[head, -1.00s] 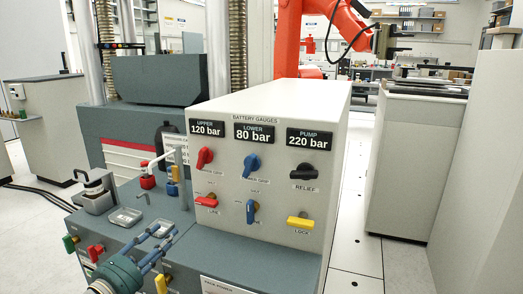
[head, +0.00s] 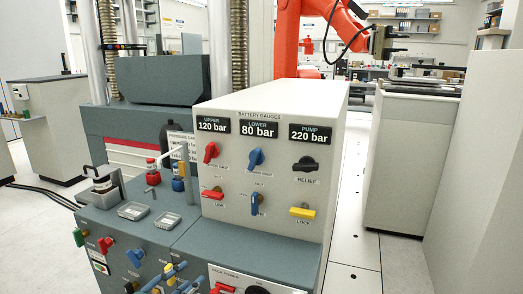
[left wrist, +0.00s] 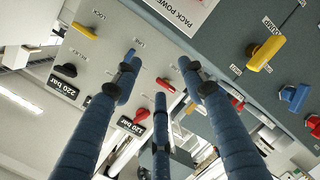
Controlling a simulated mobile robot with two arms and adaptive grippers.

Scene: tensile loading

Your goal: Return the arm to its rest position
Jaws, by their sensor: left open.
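My left gripper (head: 178,276) is at the bottom edge of the head view, in front of the grey-green front of the console. Only its blue fingers show there, partly cut off by the frame. In the left wrist view, its blue fingers (left wrist: 160,85) are spread apart with nothing between them. Beyond them is the white gauge panel (left wrist: 110,40), which also shows in the head view (head: 228,165) with its red, blue, black and yellow handles. My right gripper is not in view.
The console has more knobs on its front, including a red one (head: 106,245) and a green one (head: 80,237). Two small trays (head: 133,211) (head: 167,221) lie on its top. A grey cabinet (head: 408,165) stands at right, with pale floor (head: 352,250) between it and the console.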

